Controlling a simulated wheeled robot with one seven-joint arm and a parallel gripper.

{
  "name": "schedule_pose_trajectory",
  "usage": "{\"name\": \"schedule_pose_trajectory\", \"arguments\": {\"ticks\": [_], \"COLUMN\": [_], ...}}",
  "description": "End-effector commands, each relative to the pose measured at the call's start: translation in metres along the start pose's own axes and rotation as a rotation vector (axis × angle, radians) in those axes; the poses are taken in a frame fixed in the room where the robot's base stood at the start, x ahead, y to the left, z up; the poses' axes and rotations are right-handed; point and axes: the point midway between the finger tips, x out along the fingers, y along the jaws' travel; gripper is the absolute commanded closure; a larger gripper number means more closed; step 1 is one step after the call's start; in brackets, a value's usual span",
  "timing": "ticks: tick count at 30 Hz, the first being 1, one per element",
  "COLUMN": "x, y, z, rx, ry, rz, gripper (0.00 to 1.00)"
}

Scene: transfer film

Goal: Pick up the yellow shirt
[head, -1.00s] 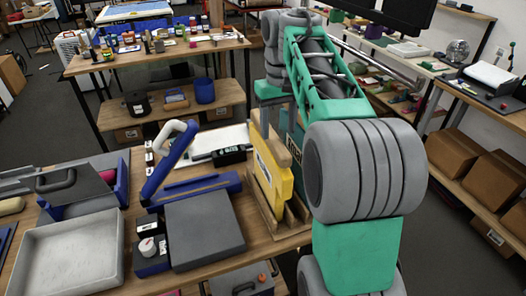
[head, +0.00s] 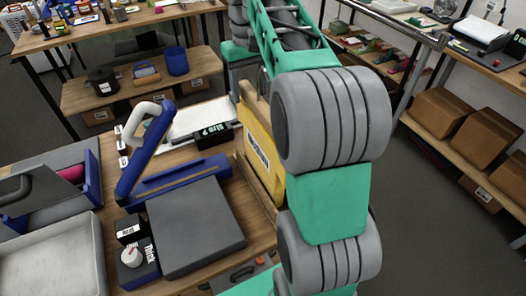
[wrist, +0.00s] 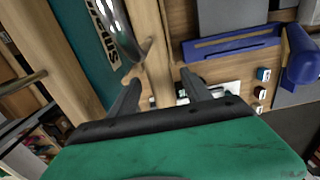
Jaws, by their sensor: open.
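A flat yellow panel with a white printed label, which I take as the yellow shirt (head: 260,150), stands upright in a wooden rack at the right edge of the workbench. My arm hides its right side in the head view. In the wrist view my gripper (wrist: 160,92) is open, its two dark fingers apart with wood strips of the rack beyond them. A teal panel with dark lettering (wrist: 100,60) is left of the fingers in the wrist view. I cannot make out the yellow panel there.
Left of the rack a blue-handled press (head: 148,150) with a grey plate (head: 195,228) fills the bench, beside a grey tray (head: 50,260). A shelf table (head: 130,92) stands behind. Cardboard boxes (head: 440,118) sit on a right shelf. Open floor lies between.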

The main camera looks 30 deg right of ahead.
Motion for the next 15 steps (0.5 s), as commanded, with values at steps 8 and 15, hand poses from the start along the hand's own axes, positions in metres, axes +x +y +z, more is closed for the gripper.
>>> {"name": "schedule_pose_trajectory", "arguments": {"ticks": [8, 15], "x": [0.032, 0.031], "y": [-0.003, -0.003], "z": [-0.001, -0.001], "rx": [-0.003, -0.004], "ry": [0.001, 0.0], "rz": [0.0, 0.0], "gripper": [0.44, 0.53]}}
